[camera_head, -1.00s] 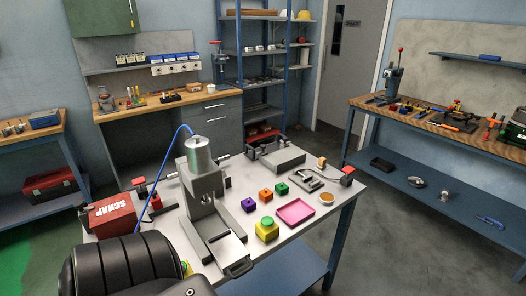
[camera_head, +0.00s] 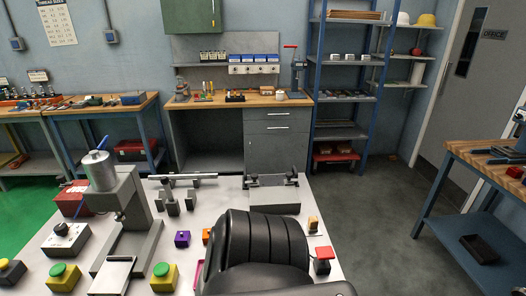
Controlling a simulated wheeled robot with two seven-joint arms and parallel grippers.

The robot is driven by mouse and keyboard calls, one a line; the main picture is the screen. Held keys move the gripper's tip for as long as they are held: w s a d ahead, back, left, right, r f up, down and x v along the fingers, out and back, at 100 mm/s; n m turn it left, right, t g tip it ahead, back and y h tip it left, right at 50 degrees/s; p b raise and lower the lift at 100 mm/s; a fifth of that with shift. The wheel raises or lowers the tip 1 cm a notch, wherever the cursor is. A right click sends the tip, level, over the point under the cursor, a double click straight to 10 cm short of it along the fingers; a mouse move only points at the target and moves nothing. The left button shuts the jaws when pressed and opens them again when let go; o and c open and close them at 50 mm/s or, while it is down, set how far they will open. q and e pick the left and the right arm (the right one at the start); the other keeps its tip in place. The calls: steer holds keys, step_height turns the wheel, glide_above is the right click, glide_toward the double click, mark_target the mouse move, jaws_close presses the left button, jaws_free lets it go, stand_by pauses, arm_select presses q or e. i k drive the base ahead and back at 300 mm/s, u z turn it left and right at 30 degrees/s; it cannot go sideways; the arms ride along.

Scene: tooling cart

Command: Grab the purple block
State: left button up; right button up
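The purple block (camera_head: 182,239) is a small cube on the grey tabletop. It stands just right of the grey arbor press (camera_head: 127,210) and is in plain view. A dark ribbed link of one of my arms covers the table to the right of the block. Neither of my grippers shows in the head view, so I cannot see any fingers near the block.
An orange block (camera_head: 206,236) and a pink tray (camera_head: 197,277) are partly hidden by my arm. Yellow boxes with green buttons (camera_head: 61,276) (camera_head: 163,275) stand at the front. A metal fixture (camera_head: 180,194) is behind the block. A red-topped device (camera_head: 322,256) is at right.

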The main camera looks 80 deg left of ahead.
mark_target(179, 241)
steer(key=i, duration=1.2)
steer(key=u, duration=3.55)
